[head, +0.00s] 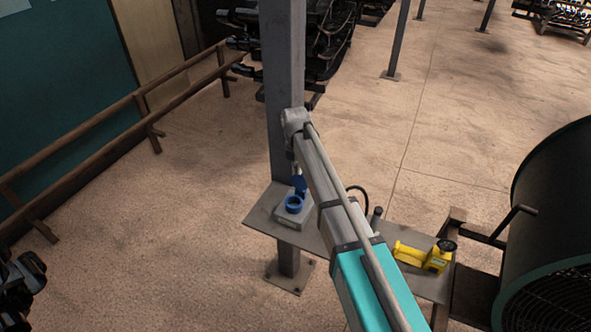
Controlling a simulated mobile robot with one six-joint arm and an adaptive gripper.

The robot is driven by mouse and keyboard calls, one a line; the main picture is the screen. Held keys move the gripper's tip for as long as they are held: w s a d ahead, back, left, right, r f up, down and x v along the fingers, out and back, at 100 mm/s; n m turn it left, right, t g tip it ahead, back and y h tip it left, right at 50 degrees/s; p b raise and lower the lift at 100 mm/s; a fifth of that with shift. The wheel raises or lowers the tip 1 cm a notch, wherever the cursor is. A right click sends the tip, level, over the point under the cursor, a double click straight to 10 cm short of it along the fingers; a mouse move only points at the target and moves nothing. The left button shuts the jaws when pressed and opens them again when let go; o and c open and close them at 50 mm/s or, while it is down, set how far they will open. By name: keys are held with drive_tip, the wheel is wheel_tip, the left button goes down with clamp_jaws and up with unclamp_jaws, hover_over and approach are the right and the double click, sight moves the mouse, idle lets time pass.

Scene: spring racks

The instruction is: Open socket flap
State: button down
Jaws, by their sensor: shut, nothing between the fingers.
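The socket is a grey box (288,217) with a round blue ring (294,204) on top, on a metal shelf beside a grey post. A blue flap (299,185) stands up at the back of the ring, so the ring's opening shows from above. My arm reaches over the shelf from the lower right and bends down in front of the post. Only a small part of my gripper (296,169) shows, just above the flap and partly behind my arm. It is shut and empty. I cannot tell whether it touches the flap.
The metal shelf (262,219) extends right under my arm. A yellow device (422,256) lies on its right part. The grey post (284,60) rises close behind the socket. A large dark drum (560,210) stands at the right. The floor on the left is clear up to a wooden rail (100,112).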

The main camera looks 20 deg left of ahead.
drive_tip(key=shift+w+d+f+b, duration=0.1)
drive_tip(key=shift+w+f+b, duration=0.35)
drive_tip(key=shift+w+f, duration=0.25)
drive_tip(key=shift+s+d+f+b, duration=0.1)
drive_tip(key=shift+d+b, duration=0.15)
drive_tip(key=shift+b, duration=0.1)
drive_tip(key=shift+d, duration=0.2)
